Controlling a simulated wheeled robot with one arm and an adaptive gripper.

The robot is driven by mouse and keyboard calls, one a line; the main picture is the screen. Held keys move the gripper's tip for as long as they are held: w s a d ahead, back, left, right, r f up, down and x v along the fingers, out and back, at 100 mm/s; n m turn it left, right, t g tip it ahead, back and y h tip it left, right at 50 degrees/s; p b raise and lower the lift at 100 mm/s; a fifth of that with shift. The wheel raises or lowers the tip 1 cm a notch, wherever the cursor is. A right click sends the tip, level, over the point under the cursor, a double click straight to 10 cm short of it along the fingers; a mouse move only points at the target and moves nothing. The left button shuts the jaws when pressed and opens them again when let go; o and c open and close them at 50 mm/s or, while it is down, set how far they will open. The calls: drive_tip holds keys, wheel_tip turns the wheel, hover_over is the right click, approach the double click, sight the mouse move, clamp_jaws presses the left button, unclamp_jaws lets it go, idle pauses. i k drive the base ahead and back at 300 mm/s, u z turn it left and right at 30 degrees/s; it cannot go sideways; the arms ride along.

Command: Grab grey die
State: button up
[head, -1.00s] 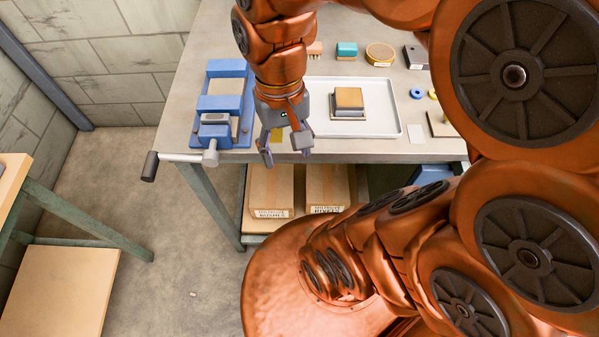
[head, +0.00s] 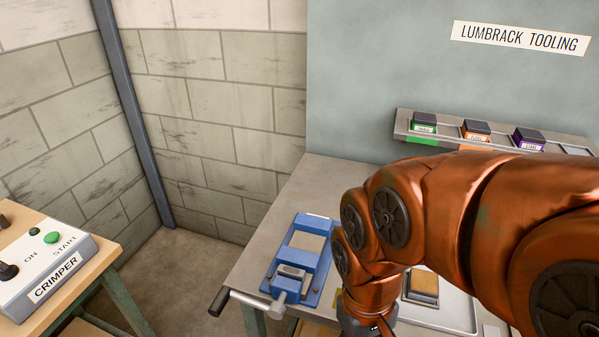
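No die that I can clearly tell is the grey one shows. Dark-topped dies with a green label (head: 424,123), an orange label (head: 476,131) and a purple label (head: 529,139) sit in a row on the wall rack (head: 447,137). The rack's right end shows a pale part that I cannot make out. A block with a tan top (head: 423,286) sits on the white tray (head: 455,312), partly hidden by my arm. Only the upper body of my gripper (head: 368,324) shows at the bottom edge, well below the rack. Its fingers are out of frame.
A blue vise (head: 302,262) with a bar handle (head: 250,301) stands on the grey bench (head: 335,178), left of my arm. A crimper control box (head: 48,268) sits on a wooden table at far left. A "LUMBRACK TOOLING" sign (head: 520,38) hangs above the rack.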

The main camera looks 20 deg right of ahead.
sight(424, 286)
drive_tip(key=u, duration=0.25)
drive_tip(key=k, duration=0.35)
drive_tip(key=u, duration=0.7)
drive_tip(key=k, duration=1.25)
drive_tip(key=z, duration=0.25)
